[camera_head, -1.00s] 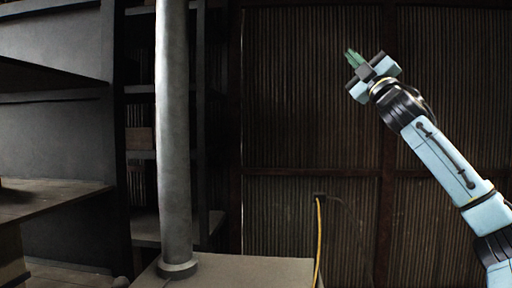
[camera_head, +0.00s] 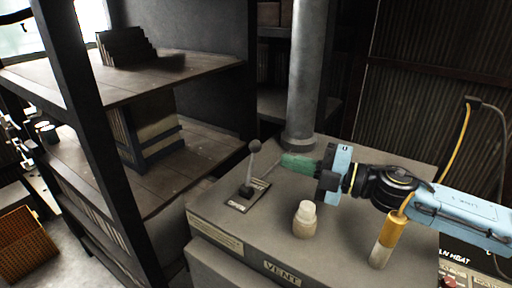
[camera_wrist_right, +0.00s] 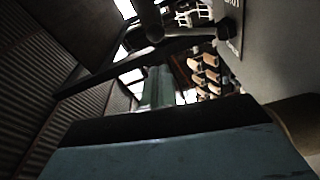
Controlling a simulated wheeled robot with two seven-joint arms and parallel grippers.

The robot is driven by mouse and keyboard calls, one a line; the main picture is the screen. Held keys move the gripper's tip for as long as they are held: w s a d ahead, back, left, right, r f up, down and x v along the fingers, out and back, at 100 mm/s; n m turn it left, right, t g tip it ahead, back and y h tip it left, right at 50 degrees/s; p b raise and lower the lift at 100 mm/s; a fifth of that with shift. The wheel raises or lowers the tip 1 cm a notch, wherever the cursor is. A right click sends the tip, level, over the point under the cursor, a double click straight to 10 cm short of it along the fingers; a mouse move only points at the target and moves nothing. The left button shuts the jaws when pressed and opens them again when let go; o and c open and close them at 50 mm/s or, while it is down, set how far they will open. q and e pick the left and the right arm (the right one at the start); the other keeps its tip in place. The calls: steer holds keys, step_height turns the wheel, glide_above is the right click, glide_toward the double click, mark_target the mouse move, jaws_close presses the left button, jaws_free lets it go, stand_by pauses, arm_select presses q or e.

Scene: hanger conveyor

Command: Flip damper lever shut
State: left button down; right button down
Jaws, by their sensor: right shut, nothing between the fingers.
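The damper lever (camera_head: 250,172) is a grey rod with a ball knob. It stands nearly upright, its top leaning slightly right, on a small labelled plate (camera_head: 240,205) on top of the grey box (camera_head: 262,235). My right gripper (camera_head: 284,160) has green fingers that are shut and empty. They point left at the lever from its right, with a small gap apparent in the head view. The green fingers (camera_wrist_right: 158,85) also show in the right wrist view, with a dark rounded knob (camera_wrist_right: 154,33), likely the lever's, just beyond them. My left gripper is not in view.
A metal pipe (camera_head: 305,80) rises from the box behind my gripper. A white-capped bottle (camera_head: 306,220) and a yellow-and-white cylinder (camera_head: 390,240) stand on the box below my right arm. Shelving (camera_head: 190,85) stands to the left. A yellow cord (camera_head: 459,140) hangs at right.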

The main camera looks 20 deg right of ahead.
mark_target(252, 165)
steer(key=p+x, duration=0.3)
steer(key=x, duration=0.5)
steer(key=shift+w+a+p, duration=0.2)
steer(key=shift+a+p, duration=0.1)
steer(key=shift+p, duration=0.1)
steer(key=shift+d, duration=0.1)
